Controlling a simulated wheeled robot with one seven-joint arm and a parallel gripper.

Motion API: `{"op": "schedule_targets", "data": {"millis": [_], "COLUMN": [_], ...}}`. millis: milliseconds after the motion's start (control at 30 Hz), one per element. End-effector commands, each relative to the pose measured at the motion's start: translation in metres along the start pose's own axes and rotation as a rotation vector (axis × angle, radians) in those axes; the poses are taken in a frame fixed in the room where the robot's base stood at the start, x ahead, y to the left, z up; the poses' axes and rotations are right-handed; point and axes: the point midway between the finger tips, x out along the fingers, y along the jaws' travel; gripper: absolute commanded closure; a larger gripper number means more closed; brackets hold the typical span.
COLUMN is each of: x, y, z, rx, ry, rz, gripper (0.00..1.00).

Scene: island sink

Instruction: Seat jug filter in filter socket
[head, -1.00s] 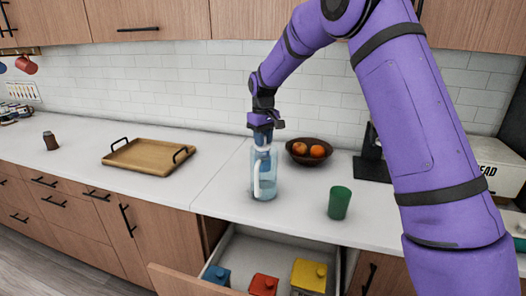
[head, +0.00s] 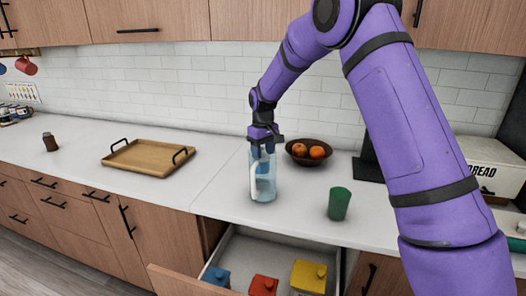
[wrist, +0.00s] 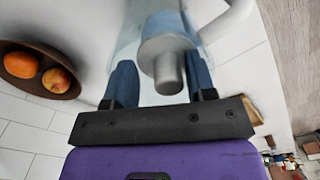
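The clear blue jug (head: 265,187) stands upright on the counter, its white handle facing me. My gripper (head: 263,157) points down at the jug's mouth, its blue fingers at or just inside the rim. In the wrist view the pale grey jug filter (wrist: 165,47), with a narrower round knob, sits between the two fingertips of my gripper (wrist: 162,78).
A brown bowl (head: 298,159) with oranges stands close behind the jug to the right. A green cup (head: 339,204) is to the right. A wooden tray (head: 125,168) lies at left. An open drawer (head: 236,246) with several coloured containers juts out below the counter.

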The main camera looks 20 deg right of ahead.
Motion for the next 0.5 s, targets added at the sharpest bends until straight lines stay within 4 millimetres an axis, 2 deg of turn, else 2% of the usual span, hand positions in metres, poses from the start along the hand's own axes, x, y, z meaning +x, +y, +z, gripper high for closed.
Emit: {"op": "schedule_targets", "data": {"millis": [267,367,500], "x": [-0.004,-0.014,-0.04], "y": [0.0,0.0,0.0], "z": [0.0,0.0,-0.001], "rx": [-0.001,0.0,0.0], "ry": [0.001,0.001,0.004], "rz": [0.0,0.0,0.001], "gripper": [0.49,0.49,0.49]}}
